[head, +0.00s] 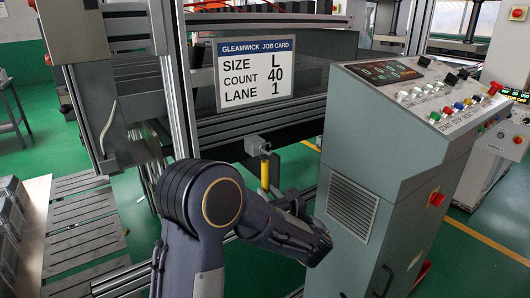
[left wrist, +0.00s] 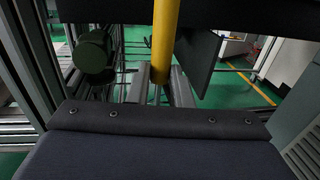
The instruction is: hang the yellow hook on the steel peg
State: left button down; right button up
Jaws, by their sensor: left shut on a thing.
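The yellow hook (head: 265,174) shows in the head view as a short upright yellow shaft, just below a grey metal piece on the machine frame. In the left wrist view the yellow shaft (left wrist: 165,40) stands upright between the fingers of my left gripper (left wrist: 161,82), which is shut on it. The hook's upper end is out of the wrist view. The grey metal piece (head: 257,146) looks like the steel peg with its mount. A dark rounded cylinder (left wrist: 93,52) left of the shaft may be the same peg; I cannot tell. My right gripper is not in view.
A job card (head: 255,72) reading size L, count 40, lane 1 hangs on the machine behind. A grey control console (head: 390,140) stands close on the right. A slatted rack (head: 85,225) is at left. Green floor shows between them.

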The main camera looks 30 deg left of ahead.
pick_arm(q)
jog(key=shift+f+b, duration=0.45)
jog(key=shift+f, duration=0.2)
dwell(0.3)
jog(key=c, duration=1.2)
grip_release()
jog(key=shift+c, duration=0.2)
